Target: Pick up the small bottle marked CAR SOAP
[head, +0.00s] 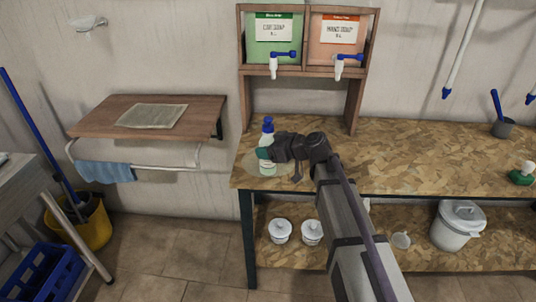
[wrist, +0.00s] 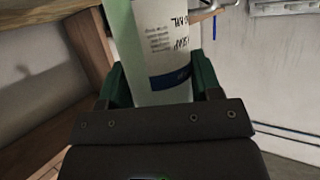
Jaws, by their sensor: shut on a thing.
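A small pale bottle (head: 267,168) with a blue cap and a white label stands upright at the left end of the workbench in the head view. My gripper (head: 263,153) is shut on it from the right. In the wrist view the bottle (wrist: 160,50) sits between the two green fingers of my gripper (wrist: 160,88). Its label has a blue band and handwritten lettering that appears upside down and cannot be read surely. The bottle's base is near the bench top; I cannot tell whether it touches.
Two dispenser boxes, green (head: 274,38) and orange (head: 336,42), with taps stand in a wooden rack above the workbench (head: 420,150). White lidded pots (head: 280,231) and a white bucket (head: 458,226) are on the lower shelf. A wall shelf (head: 150,115) is at left. The bench middle is clear.

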